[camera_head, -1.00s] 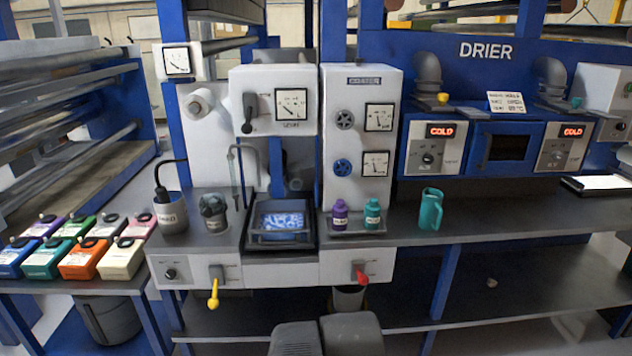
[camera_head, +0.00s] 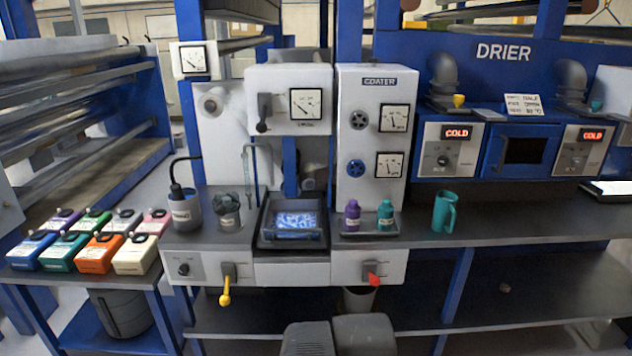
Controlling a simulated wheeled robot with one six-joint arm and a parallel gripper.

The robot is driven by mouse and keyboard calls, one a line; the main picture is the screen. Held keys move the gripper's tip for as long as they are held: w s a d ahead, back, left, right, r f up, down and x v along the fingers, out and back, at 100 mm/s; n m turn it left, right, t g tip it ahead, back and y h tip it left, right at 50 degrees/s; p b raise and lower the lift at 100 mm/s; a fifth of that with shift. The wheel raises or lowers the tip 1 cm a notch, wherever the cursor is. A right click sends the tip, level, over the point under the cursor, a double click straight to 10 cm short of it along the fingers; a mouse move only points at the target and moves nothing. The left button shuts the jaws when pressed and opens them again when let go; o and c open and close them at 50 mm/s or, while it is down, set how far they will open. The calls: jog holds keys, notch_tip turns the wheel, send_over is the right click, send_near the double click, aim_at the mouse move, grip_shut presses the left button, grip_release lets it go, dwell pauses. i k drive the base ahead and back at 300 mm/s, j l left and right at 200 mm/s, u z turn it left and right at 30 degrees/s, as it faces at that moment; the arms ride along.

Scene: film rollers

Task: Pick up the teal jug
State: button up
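The teal jug (camera_head: 443,212) stands upright on the dark grey counter, below the left end of the drier and to the right of the small bottles. Its handle faces right. Nothing touches it. My gripper is not clearly in view. Two dark grey rounded shapes at the bottom centre look like parts of my own body.
A purple bottle (camera_head: 352,215) and a teal bottle (camera_head: 385,215) stand on a tray left of the jug. A tray with a blue pattern (camera_head: 294,222), a red lever (camera_head: 373,280) and a yellow lever (camera_head: 225,291) are further left. The counter (camera_head: 520,217) right of the jug is clear.

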aim_at(444, 215)
jog(key=i+l+z, duration=0.35)
jog(key=i, duration=0.2)
jog(key=i+z, duration=0.3)
jog(key=i, duration=0.25)
